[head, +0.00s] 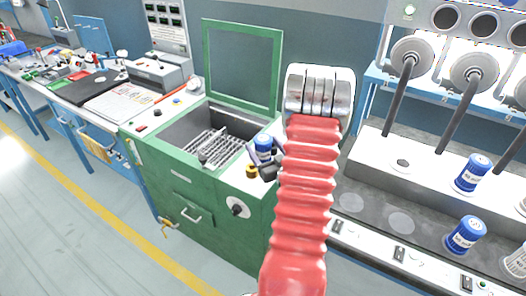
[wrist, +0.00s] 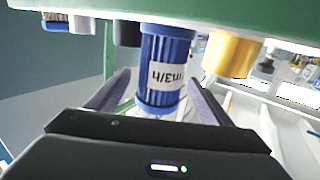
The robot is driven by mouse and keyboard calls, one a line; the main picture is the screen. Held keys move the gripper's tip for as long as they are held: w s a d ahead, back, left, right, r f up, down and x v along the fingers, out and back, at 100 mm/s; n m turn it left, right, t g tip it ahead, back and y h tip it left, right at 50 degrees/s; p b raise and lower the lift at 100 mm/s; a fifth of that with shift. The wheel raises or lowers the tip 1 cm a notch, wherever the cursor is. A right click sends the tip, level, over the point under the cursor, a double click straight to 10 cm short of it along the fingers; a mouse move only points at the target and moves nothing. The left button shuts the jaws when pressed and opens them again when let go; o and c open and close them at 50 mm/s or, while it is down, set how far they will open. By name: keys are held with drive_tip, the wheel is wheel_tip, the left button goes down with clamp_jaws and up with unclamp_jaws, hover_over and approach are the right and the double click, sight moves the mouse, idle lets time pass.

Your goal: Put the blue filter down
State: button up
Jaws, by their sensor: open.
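The blue filter (head: 263,146) is a small blue cylinder on the right-hand ledge of the green cabinet (head: 172,192). It also shows in the wrist view (wrist: 165,48), upside down in the picture, with a white label reading m3/h. My gripper (wrist: 158,82) is open, with one dark finger on each side of the filter. A narrow gap shows between each finger and the filter. In the head view my gripper (head: 268,164) is dark and partly hidden behind my red arm sleeve.
A yellow cylinder (wrist: 232,52) stands close beside the filter. An open basin with a wire rack (head: 212,146) lies to the left, below a raised green lid (head: 243,60). Two more blue filters (head: 472,173) (head: 465,235) stand at the right bench.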

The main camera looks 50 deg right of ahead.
drive_tip(key=shift+w+d, duration=0.2)
drive_tip(key=shift+w, duration=0.15)
drive_tip(key=shift+c, duration=0.3)
drive_tip(key=c, duration=1.3)
drive_tip(key=shift+r, duration=0.1)
drive_tip(key=shift+r, duration=4.9)
